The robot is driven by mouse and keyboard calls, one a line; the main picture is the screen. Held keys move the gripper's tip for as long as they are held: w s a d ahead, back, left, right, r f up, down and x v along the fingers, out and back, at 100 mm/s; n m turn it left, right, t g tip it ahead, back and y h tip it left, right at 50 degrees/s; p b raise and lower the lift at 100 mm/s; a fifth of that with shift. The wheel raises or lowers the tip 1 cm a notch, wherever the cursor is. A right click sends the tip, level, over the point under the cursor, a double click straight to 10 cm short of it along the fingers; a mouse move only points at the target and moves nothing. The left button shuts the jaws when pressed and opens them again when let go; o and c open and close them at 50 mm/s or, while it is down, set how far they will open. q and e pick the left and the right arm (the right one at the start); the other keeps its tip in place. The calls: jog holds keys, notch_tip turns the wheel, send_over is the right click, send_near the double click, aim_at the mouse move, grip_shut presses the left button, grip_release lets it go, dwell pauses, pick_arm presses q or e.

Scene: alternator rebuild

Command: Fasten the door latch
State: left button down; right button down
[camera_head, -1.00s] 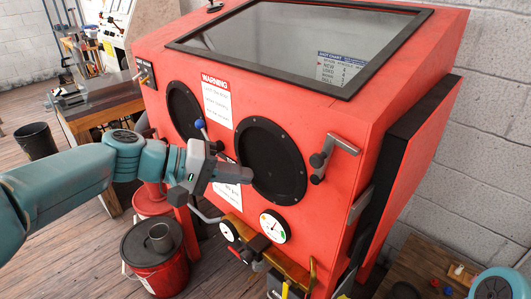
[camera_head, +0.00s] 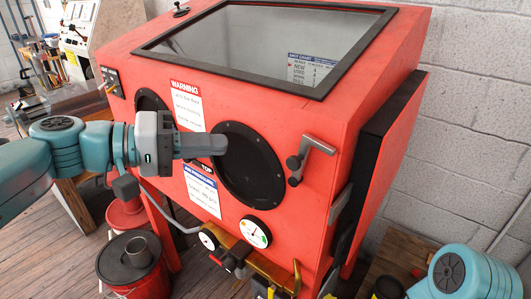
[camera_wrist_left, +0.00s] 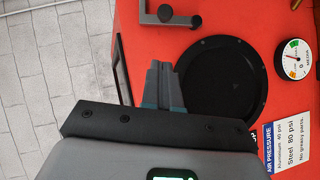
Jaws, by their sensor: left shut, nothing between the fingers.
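The door latch (camera_head: 312,160), a grey bent lever with a dark knob, is on the front of the red cabinet (camera_head: 318,118) near its right corner. It also shows at the top of the left wrist view (camera_wrist_left: 164,14). A grey catch (camera_head: 340,205) sits on the edge below it, beside the black-edged side door (camera_head: 378,165). My left gripper (camera_head: 222,144) is shut and empty, in front of the upper left of the round black glove port (camera_head: 255,172). It is left of the latch and apart from it. In the left wrist view, its fingers (camera_wrist_left: 163,70) point toward the latch.
Gauges (camera_head: 255,231) and a yellow-brown pipe stand out below the port. A red bucket (camera_head: 135,275) is on the floor at left. A block wall (camera_head: 480,110) stands behind at right. Part of my right arm shows at lower right, above a wooden bench (camera_head: 400,252).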

pick_arm(q)
send_near(296, 156)
jog(key=w+r, duration=0.1)
jog(key=w, duration=0.1)
jog(key=d, duration=0.1)
jog(key=d+f, duration=0.1)
jog(key=s+d+p, duration=0.1)
jog(key=d, duration=0.1)
jog(key=shift+f, duration=0.25)
